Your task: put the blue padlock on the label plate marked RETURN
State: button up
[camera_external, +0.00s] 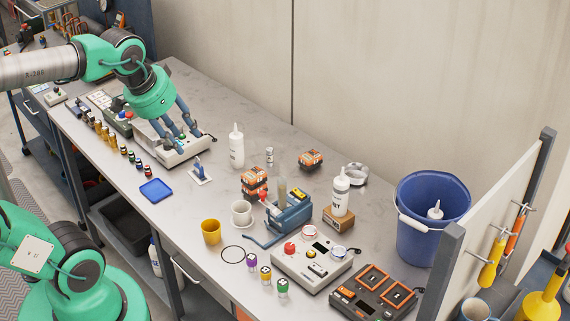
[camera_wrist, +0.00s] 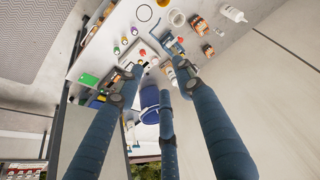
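My gripper (camera_external: 180,132) has slim blue fingers, spread apart, above or at a pale grey device (camera_external: 183,151) on the far half of the bench. In the wrist view the fingers (camera_wrist: 150,72) are apart, and I see nothing held between them. A small upright blue item (camera_external: 198,168) stands on a small white plate (camera_external: 201,176) to the right of the gripper; it is too small to tell whether it is the blue padlock. Small padlock-like pieces in several colours line the front edge. No lettering reading RETURN is legible, so I cannot tell the RETURN plate.
A blue tray (camera_external: 155,191) lies near the front edge. A white bottle (camera_external: 236,147) stands right of the gripper. The back strip along the wall is mostly clear.

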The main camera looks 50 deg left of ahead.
jog(key=shift+t, duration=0.3)
jog(key=s, duration=0.1)
jog(key=s+d, duration=0.1)
jog(key=s, duration=0.1)
jog(key=s+d, duration=0.1)
jog(key=s, duration=0.1)
jog(key=shift+s+d+f, duration=0.15)
jog(key=shift+d+f, duration=0.05)
jog(key=shift+f, duration=0.15)
notch_tip(320, 180, down, 5)
jog(key=b, duration=0.4)
jog(key=shift+r+b, duration=0.2)
jog(key=shift+b, duration=0.1)
